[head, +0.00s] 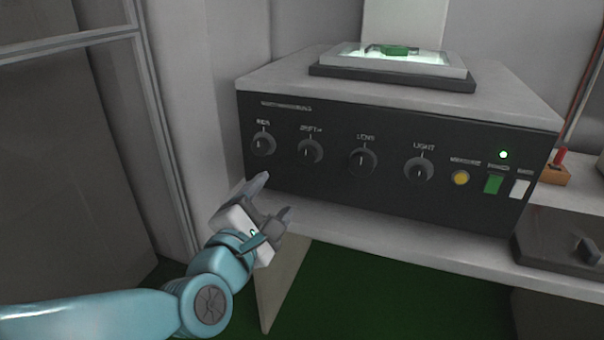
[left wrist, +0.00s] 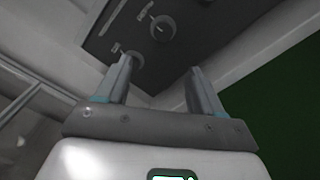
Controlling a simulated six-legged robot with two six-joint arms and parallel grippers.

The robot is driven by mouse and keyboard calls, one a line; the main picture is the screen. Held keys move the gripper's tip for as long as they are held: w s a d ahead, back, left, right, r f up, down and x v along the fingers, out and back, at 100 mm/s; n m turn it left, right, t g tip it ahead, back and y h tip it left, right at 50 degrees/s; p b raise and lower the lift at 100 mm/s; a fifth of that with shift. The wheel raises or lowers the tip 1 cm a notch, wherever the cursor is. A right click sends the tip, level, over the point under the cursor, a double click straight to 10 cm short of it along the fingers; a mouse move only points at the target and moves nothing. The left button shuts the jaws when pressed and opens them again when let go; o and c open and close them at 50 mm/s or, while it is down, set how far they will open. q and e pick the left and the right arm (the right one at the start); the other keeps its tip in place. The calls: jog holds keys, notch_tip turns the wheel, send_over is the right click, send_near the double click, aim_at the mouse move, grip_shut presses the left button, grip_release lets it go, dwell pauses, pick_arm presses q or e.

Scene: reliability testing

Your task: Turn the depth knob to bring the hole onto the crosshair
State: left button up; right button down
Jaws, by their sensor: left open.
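A dark control panel (head: 340,190) carries a row of round black knobs. The depth knob (head: 310,152) seems to be the second from the left; its label is blurred. The leftmost knob (head: 263,145) is beside it. My left gripper (head: 276,194) is open and empty, in front of and below these two knobs, apart from them. In the left wrist view, one knob (left wrist: 133,58) shows close beyond the left finger and another knob (left wrist: 162,27) farther up. No hole or crosshair can be made out. My right gripper is out of view.
The lens knob (head: 362,162) and light knob (head: 419,171) are to the right, then a yellow button (head: 461,178) and green and white switches. A lit stage (head: 445,68) on top bears a green part (head: 395,50). A grey shelf (head: 400,247) edge runs below the panel.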

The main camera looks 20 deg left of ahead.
aim_at(306, 157)
pick_arm(q)
jog(key=w, duration=1.1)
jog(key=w+d, duration=0.1)
jog(key=w, duration=0.4)
jog(key=shift+w+f, duration=0.25)
jog(key=c, duration=1.1)
